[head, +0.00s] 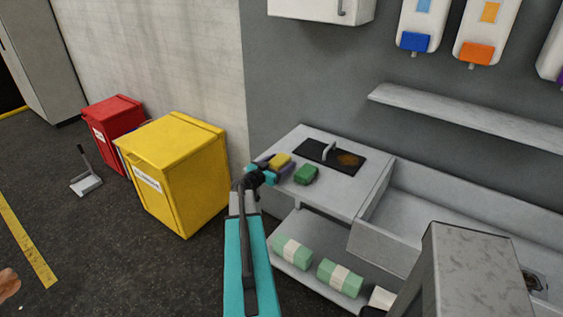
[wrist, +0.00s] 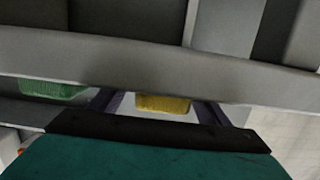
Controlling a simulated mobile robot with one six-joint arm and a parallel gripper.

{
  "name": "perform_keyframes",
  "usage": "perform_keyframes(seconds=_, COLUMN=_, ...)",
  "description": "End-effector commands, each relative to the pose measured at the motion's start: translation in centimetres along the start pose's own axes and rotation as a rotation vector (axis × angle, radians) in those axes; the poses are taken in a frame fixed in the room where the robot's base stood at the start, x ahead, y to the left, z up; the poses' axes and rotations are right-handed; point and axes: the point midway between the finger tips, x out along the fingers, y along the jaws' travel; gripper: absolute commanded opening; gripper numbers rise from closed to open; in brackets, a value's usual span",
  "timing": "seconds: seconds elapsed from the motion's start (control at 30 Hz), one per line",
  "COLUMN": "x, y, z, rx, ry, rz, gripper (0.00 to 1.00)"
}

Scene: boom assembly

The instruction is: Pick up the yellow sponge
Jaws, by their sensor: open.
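The yellow sponge (head: 281,159) lies near the left end of the grey counter in the head view. In the wrist view the yellow sponge (wrist: 163,104) shows between the two purple fingers, partly cut off by a grey band. My gripper (head: 277,166) is open at the sponge, with its fingers apart; the wrist view shows my gripper (wrist: 158,106) too. I cannot tell whether the fingers touch the sponge. A green sponge (head: 306,174) lies just right of it in the head view, and at the left in the wrist view (wrist: 52,89).
A black tray (head: 318,152) with a brown patch and a pale handle lies behind the sponges. A sink basin (head: 415,205) is to the right. Green packs (head: 340,278) sit on the lower shelf. A yellow bin (head: 180,180) stands left of the counter.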

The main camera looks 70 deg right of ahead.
Motion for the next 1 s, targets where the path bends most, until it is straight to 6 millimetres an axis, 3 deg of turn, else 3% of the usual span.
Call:
perform_keyframes(seconds=0.27, x=0.0, y=0.01, z=-0.02, rx=0.0, ry=0.0, rz=0.0, gripper=0.69)
perform_keyframes(seconds=0.5, x=0.0, y=0.02, z=-0.02, rx=0.0, ry=0.0, rz=0.001, gripper=0.28)
perform_keyframes(seconds=1.0, x=-0.08, y=0.06, z=-0.6, rx=0.0, ry=0.0, rz=0.001, gripper=0.27)
